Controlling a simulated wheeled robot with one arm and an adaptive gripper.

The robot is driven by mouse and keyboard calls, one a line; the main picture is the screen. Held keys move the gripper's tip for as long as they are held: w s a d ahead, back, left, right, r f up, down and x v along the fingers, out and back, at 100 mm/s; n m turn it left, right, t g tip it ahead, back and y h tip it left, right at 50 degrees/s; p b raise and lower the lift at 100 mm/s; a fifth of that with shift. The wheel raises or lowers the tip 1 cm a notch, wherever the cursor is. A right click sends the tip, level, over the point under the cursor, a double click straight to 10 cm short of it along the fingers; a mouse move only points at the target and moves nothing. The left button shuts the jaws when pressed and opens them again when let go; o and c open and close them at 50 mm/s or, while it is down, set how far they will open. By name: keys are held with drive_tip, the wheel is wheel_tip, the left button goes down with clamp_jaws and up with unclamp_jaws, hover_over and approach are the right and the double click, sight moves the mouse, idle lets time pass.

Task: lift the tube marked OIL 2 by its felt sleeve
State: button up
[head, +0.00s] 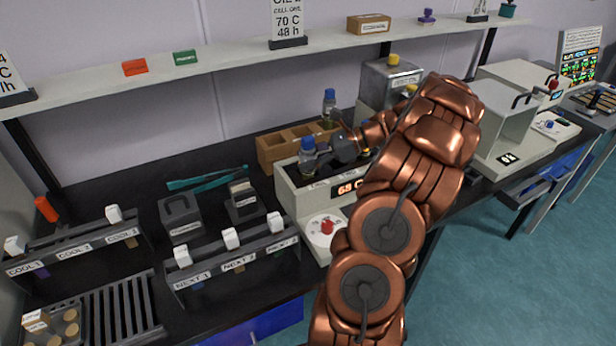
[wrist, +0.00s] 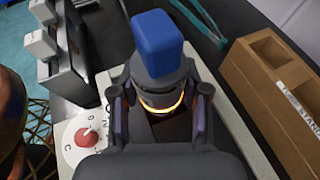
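A blue-capped tube (head: 307,146) with a grey collar stands in the heated block (head: 318,185), whose display is lit. My gripper (head: 318,150) is at this tube from the right. In the wrist view the tube's blue cap (wrist: 158,40) and grey collar (wrist: 160,85) stand between my fingers (wrist: 158,105), with an orange glowing ring below the collar. The fingers are apart, one on each side, with a small gap to the tube. No OIL 2 mark is readable on it, and its lower part and sleeve are hidden.
A wooden tube stand (head: 272,150) with another blue-capped tube (head: 330,101) is just behind the block; its side also shows in the wrist view (wrist: 265,95). A NEXT rack (head: 235,262) stands in front left. A shelf (head: 220,68) runs above. My arm hides the block's right part.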

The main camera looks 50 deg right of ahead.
clamp_jaws()
drive_tip(key=shift+r, duration=0.1)
idle(0.3)
